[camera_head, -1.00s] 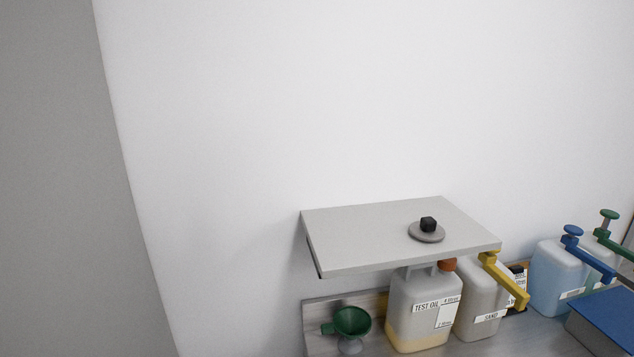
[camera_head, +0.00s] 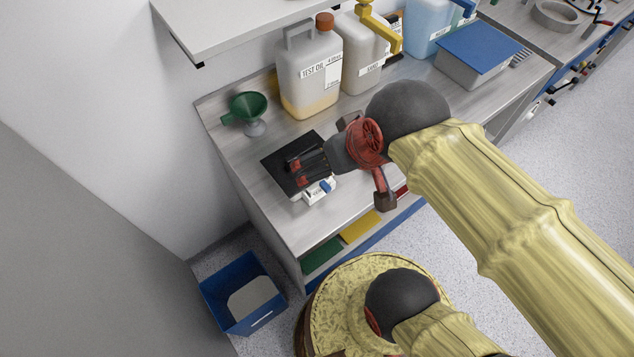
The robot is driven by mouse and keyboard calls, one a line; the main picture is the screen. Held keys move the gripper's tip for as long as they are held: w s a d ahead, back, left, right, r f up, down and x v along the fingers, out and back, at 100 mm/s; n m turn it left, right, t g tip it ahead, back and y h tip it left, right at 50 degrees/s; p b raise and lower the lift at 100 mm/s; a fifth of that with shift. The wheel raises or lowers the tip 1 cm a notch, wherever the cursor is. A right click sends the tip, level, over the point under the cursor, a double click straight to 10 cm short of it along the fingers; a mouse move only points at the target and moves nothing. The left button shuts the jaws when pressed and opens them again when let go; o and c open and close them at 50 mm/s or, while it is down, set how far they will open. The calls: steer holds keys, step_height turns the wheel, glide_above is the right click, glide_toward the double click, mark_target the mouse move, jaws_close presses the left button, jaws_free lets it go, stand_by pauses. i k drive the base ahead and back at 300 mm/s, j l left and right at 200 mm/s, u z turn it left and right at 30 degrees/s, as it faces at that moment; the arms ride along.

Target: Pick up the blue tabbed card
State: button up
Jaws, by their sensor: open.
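A small blue piece (camera_head: 327,185), which looks like the tab of the blue tabbed card, shows at a small white labelled holder (camera_head: 315,196) on the bench. The rest of the card cannot be made out. The gripper looks empty. I cannot tell its height above the mat.
A green funnel (camera_head: 247,107) and the test oil jug (camera_head: 311,70) stand behind the mat. A grey shelf (camera_head: 225,22) overhangs the back left. Green (camera_head: 321,256) and yellow (camera_head: 360,226) panels show below the bench front. A blue bin (camera_head: 243,290) stands on the floor.

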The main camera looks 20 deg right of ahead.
mark_target(324, 186)
steer(key=k+z, duration=0.4)
steer(key=k, duration=0.2)
steer(key=k+l+z, duration=0.1)
steer(key=k+z, duration=0.25)
steer(key=k, duration=0.2)
